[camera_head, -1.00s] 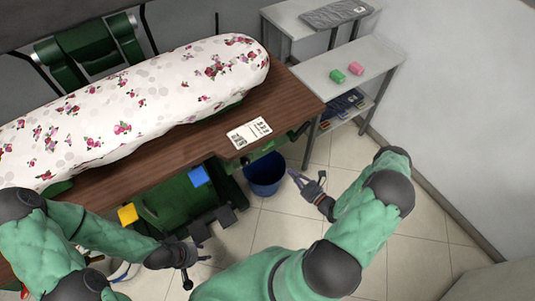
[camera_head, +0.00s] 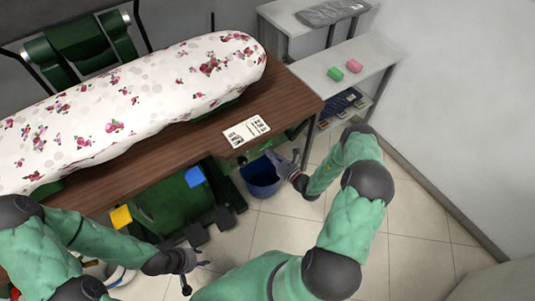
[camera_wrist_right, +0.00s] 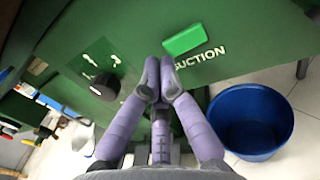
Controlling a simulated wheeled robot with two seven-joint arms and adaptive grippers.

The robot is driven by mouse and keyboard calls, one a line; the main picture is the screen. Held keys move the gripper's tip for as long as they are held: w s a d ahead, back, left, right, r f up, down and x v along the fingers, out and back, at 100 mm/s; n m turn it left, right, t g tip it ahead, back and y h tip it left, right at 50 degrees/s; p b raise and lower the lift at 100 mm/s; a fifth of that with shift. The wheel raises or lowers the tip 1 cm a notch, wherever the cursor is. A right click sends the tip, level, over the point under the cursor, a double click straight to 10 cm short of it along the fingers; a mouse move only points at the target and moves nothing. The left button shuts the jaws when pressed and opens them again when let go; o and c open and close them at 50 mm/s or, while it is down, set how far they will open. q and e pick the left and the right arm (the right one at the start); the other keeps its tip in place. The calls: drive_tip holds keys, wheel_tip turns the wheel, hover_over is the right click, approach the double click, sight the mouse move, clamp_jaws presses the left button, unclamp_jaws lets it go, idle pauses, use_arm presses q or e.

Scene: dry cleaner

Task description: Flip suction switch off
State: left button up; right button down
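The suction switch (camera_wrist_right: 184,39) is a bright green rectangular block on a dark green panel (camera_wrist_right: 125,35), beside white lettering that reads SUCTION. My right gripper (camera_wrist_right: 160,68) has its purple fingertips together, with nothing seen between them. In the right wrist view the tips are just below and left of the switch; I cannot tell whether they touch it. In the head view my right gripper (camera_head: 273,155) is by the table's front edge, above the blue bucket, and the switch is not discernible. My left gripper (camera_head: 197,275) has its fingers spread at the lower left, away from the switch.
A black knob (camera_wrist_right: 104,86) sits left of the switch. The blue bucket (camera_wrist_right: 251,122) stands below right. The ironing table (camera_head: 285,100) carries a floral padded board (camera_head: 130,105) and a white card (camera_head: 246,131). A grey shelf (camera_head: 375,58) stands at the back right.

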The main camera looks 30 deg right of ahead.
drive_tip(key=shift+w+a, duration=0.2)
drive_tip(key=shift+w, duration=0.5)
drive_tip(key=shift+w+a, duration=0.15)
drive_tip(key=shift+w, duration=0.2)
drive_tip(key=shift+s, duration=0.1)
